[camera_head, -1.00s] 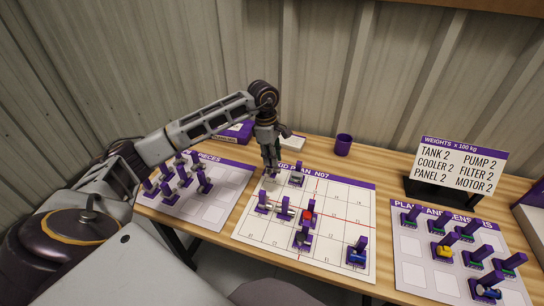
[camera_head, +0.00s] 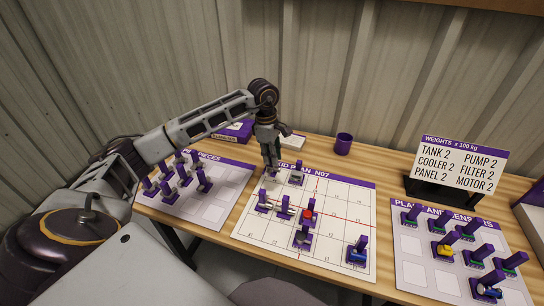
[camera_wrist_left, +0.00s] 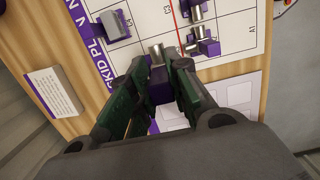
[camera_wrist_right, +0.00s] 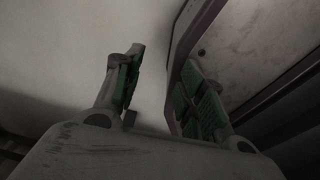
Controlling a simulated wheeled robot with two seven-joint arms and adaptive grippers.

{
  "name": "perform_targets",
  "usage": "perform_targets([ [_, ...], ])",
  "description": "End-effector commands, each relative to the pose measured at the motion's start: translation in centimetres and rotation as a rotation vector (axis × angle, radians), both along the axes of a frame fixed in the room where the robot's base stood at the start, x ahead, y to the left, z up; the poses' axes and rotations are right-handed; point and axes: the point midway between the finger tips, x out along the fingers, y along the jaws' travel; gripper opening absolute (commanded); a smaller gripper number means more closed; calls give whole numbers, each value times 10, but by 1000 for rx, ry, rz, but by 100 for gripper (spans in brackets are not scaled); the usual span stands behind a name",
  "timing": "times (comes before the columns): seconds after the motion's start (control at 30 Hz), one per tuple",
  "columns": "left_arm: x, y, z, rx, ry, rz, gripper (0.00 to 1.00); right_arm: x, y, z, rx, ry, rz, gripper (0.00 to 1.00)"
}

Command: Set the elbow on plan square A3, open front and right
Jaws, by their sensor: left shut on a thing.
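My left gripper (camera_head: 271,168) is over the far left corner of the grid plan (camera_head: 340,227). It is shut on the purple grip of a piece with a grey metal pipe end, the elbow (camera_wrist_left: 157,52). In the left wrist view the gripper (camera_wrist_left: 162,75) hides most of the piece, so I cannot tell which way its open ends face, nor whether it touches the plan. The exact square under it is hidden. My right gripper (camera_wrist_right: 155,85) is open and empty in the right wrist view, away from the table.
Several pieces stand on the plan, including a red-topped one (camera_head: 308,216), a blue one (camera_head: 357,253) and a grey one (camera_head: 297,177) close to the left gripper. Piece boards flank the plan. A purple cup (camera_head: 343,144) and a weights sign (camera_head: 457,165) stand behind.

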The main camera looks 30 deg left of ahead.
Motion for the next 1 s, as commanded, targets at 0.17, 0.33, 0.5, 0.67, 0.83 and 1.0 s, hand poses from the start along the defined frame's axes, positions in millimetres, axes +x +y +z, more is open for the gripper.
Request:
perform_targets([
  [0.17, 0, 0, 1, 0, -1, 0, 0, 10, 7, 1, 8, -11, -2, 40],
  [0.33, 0, 0, -1, 0, -1, 0, 0, 17, 7, 0, 8, -20, -2, 40],
  [0.5, 0, 0, -6, 0, -1, 0, 0, 17, 2, -4, 2, -20, 0, 40],
  [0.67, 0, 0, -11, 0, -1, 0, 0, 12, -3, -7, -3, -15, 1, 40],
  [0.83, 0, 0, -16, 0, -1, 0, 0, 3, -8, -11, -9, -4, 3, 40],
  [1.0, 0, 0, -22, 0, -1, 0, 0, -2, -7, -15, -8, 1, 3, 40],
])
